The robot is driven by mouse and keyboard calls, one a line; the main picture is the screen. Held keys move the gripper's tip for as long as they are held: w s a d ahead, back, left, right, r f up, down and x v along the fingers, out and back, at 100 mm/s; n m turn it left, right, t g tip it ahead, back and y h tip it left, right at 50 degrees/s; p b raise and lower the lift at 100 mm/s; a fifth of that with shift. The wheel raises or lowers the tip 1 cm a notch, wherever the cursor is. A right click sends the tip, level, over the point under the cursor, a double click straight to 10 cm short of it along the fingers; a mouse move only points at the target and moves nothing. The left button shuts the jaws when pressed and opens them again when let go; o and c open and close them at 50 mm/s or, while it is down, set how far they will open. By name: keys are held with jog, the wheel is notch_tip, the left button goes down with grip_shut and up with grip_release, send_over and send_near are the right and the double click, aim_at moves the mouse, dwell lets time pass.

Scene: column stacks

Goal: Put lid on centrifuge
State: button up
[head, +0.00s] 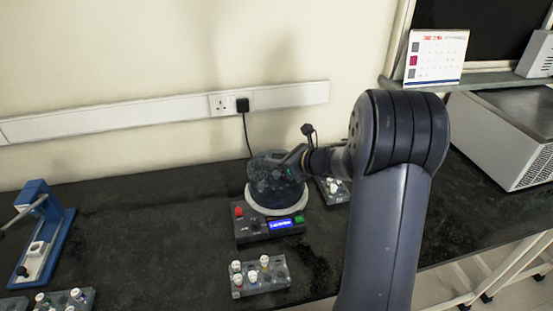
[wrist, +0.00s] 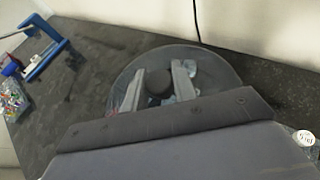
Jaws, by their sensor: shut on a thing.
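The centrifuge (head: 253,228) stands on the dark bench, with a red button, a blue lit display and a pale round rim. The dark see-through lid (head: 268,168) is over its bowl; I cannot tell whether it rests on the rim or sits slightly above it. My gripper (head: 290,160) reaches in from the right at the lid. In the wrist view, the two fingers of my gripper (wrist: 158,84) stand on either side of the lid's round black knob (wrist: 157,81) and hold it. The lid's disc (wrist: 222,66) spreads around them. My arm hides the near part.
A rack of capped tubes (head: 260,276) stands in front of the centrifuge. Another rack (head: 333,190) is partly behind my gripper. A blue stand (head: 48,225) is at the left, a large grey box (head: 510,125) at the right. Bench left of the centrifuge is clear.

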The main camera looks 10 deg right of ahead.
jog(key=shift+f+b, duration=0.55)
jog(key=shift+f, duration=0.15)
jog(key=o, duration=1.6)
jog(key=shift+r+p, duration=2.35)
jog(key=shift+r, duration=0.65)
